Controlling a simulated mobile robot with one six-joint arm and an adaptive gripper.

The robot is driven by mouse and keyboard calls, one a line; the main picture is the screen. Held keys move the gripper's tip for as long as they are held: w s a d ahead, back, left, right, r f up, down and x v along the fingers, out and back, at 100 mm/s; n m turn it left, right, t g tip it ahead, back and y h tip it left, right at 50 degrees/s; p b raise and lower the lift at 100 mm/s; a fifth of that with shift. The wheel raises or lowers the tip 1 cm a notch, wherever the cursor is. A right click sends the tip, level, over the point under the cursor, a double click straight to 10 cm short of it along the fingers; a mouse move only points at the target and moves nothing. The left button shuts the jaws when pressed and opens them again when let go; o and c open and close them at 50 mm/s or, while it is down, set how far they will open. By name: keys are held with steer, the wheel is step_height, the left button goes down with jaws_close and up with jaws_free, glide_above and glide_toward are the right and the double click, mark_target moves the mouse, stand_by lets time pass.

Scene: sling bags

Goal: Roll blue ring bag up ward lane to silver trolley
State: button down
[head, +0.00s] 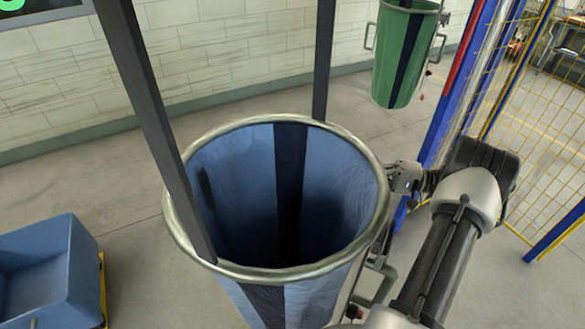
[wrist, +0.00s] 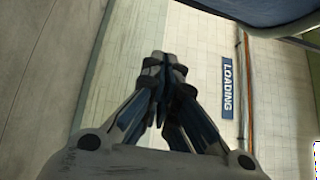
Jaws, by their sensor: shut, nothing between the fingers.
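The blue ring bag (head: 285,195) hangs open-topped in the middle of the head view, with a pale metal ring (head: 178,222) round its mouth, a dark stripe and two dark straps rising from it. A grey handle (head: 376,285) shows low on its right side. My gripper (head: 402,178) is beside the ring's right edge; whether it touches the bag I cannot tell. In the wrist view my gripper (wrist: 165,62) has its fingers together with nothing between them. A dark blue curved surface, perhaps the bag, crosses the top right there. I see no silver trolley.
A green bag (head: 401,60) hangs at the back right. A blue bin (head: 50,270) stands at the lower left. A yellow mesh fence with blue posts (head: 437,135) bounds the right. A tiled wall runs behind; a LOADING sign (wrist: 228,86) shows in the wrist view.

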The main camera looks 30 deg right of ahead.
mark_target(323, 177)
steer(key=shift+w+a+r+b, duration=0.1)
steer(key=shift+w+a+b, duration=0.4)
steer(key=shift+a, duration=1.15)
steer(key=shift+w+a+f+b, duration=0.1)
steer(key=shift+w+a, duration=0.8)
steer(key=shift+a, duration=0.75)
steer(key=shift+w+a+r+b, duration=0.1)
steer(key=shift+w+a+b, duration=0.15)
steer(key=shift+w+a, duration=0.95)
steer(key=shift+s+a, duration=0.5)
steer(key=shift+s, duration=0.05)
steer(key=shift+s+a, duration=0.3)
steer(key=shift+a, duration=0.2)
steer(key=shift+d, duration=0.15)
steer(key=v, duration=1.2)
steer(key=c, duration=2.3)
jaws_free()
